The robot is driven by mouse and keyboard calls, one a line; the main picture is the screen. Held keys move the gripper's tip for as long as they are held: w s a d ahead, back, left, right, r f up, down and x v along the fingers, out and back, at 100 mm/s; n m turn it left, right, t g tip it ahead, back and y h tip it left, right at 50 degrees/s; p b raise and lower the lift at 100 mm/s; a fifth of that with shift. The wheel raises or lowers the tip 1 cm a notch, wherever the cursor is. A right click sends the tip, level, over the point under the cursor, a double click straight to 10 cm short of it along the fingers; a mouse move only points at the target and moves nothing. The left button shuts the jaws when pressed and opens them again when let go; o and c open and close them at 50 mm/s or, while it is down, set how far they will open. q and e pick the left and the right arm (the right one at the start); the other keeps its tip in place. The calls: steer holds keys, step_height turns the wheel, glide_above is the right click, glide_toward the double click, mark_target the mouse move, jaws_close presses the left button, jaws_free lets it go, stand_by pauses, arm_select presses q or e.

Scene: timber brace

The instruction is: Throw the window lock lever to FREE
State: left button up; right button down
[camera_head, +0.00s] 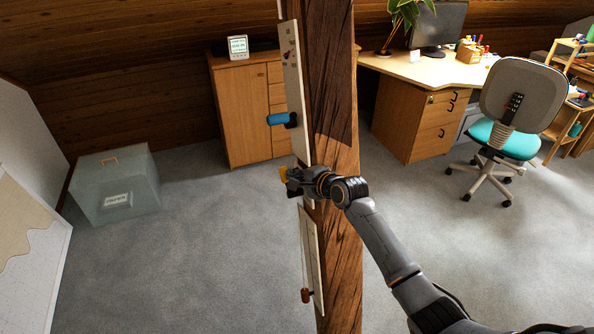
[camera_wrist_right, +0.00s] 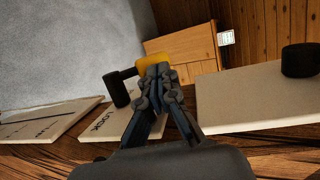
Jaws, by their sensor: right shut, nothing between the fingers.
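A lever with a yellow grip (camera_wrist_right: 152,61) and a black arm stands out from a small pale plate (camera_wrist_right: 98,123) whose lettering seems to read LOCK. In the head view its yellow grip (camera_head: 283,173) shows at the left edge of the timber post. My right gripper (camera_wrist_right: 158,72) is shut and empty, its fingertips right at the yellow grip. Whether they touch it I cannot tell. In the head view the right gripper (camera_head: 293,182) hides most of this plate and lever. No FREE mark is readable. My left gripper is not in view.
The timber post (camera_head: 336,130) carries an upper panel (camera_head: 294,75) with a blue-handled lever (camera_head: 279,119) and a lower panel (camera_head: 311,260) with a red-brown handle (camera_head: 305,295). A grey box (camera_head: 115,185), cabinet (camera_head: 238,110), desk (camera_head: 425,70) and chair (camera_head: 520,95) stand around.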

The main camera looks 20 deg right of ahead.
steer(key=shift+w+f, duration=0.15)
steer(key=shift+w, duration=0.35)
steer(key=shift+s, duration=0.1)
